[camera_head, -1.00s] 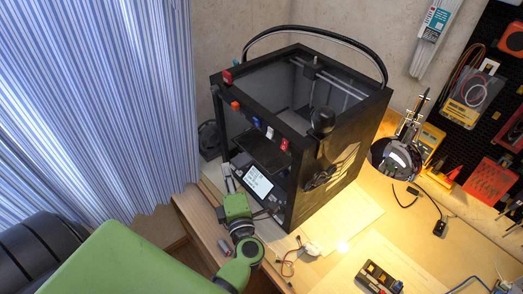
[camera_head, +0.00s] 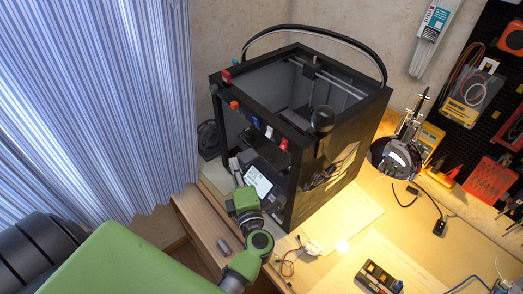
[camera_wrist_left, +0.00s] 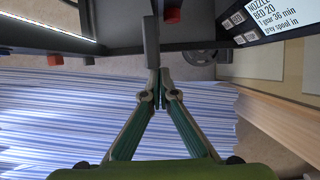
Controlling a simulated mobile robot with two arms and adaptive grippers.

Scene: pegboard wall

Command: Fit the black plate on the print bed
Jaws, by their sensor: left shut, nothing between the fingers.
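The black printer (camera_head: 330,165) stands on the bench with its front opening to the left. A dark flat plate (camera_head: 268,150) lies inside it in the head view; I cannot tell the black plate apart from the print bed under it. My left gripper (camera_head: 235,165) is at the printer's front opening, beside the white screen (camera_head: 258,182) and close to the plate's front edge. In the left wrist view its fingers (camera_wrist_left: 152,70) are closed together and hold nothing. Whether the fingertips touch the plate cannot be told. My right gripper is not in view.
A lamp (camera_head: 397,155) stands behind right. A blue striped curtain (camera_head: 100,90) hangs at left.

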